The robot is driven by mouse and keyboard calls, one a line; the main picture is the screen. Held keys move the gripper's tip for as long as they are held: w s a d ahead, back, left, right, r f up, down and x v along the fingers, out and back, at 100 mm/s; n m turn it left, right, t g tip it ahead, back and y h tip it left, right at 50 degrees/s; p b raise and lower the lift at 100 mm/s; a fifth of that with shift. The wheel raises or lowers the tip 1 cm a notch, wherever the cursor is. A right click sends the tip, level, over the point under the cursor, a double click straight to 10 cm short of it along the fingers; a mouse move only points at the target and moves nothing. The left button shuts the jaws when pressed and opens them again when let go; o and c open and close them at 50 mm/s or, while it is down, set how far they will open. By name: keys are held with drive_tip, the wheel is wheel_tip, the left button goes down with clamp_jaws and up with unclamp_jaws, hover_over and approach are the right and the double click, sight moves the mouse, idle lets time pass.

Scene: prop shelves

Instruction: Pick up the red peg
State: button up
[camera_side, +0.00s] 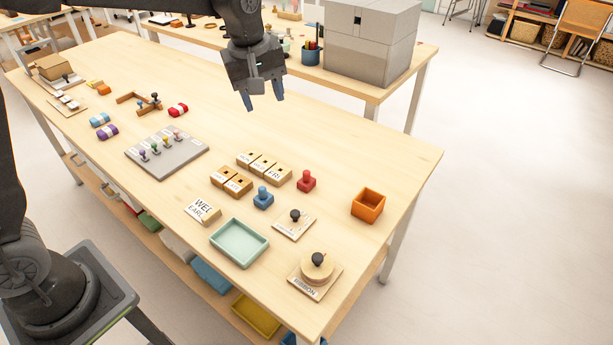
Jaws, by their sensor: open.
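A red peg-like piece (306,181), a square base with a round knob on top, stands upright on the table right of the small wooden blocks. A similar blue piece (263,198) stands to its lower left. A grey board (182,160) holds several small coloured pegs, one of them pinkish (177,137). My gripper (266,104) is open and empty, pointing down. In the picture it is above and left of the red piece, and apart from it.
Wooden blocks with labels (263,166) sit left of the red piece. An orange box (368,204) stands to its right. A black-knobbed plate (293,222), a mint tray (239,242) and a round wooden dial (317,267) are nearer the front. The table beneath the gripper looks clear.

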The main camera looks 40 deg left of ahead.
sight(307, 171)
drive_tip(key=w+d+f+n+g, duration=0.25)
drive_tip(key=w+f+n, duration=0.35)
drive_tip(key=w+f, duration=0.5)
drive_tip(key=shift+t, duration=0.25)
drive_tip(key=f, duration=1.5)
drive_tip(key=shift+s+a+f, duration=0.1)
drive_tip(key=shift+s, duration=0.2)
clamp_jaws()
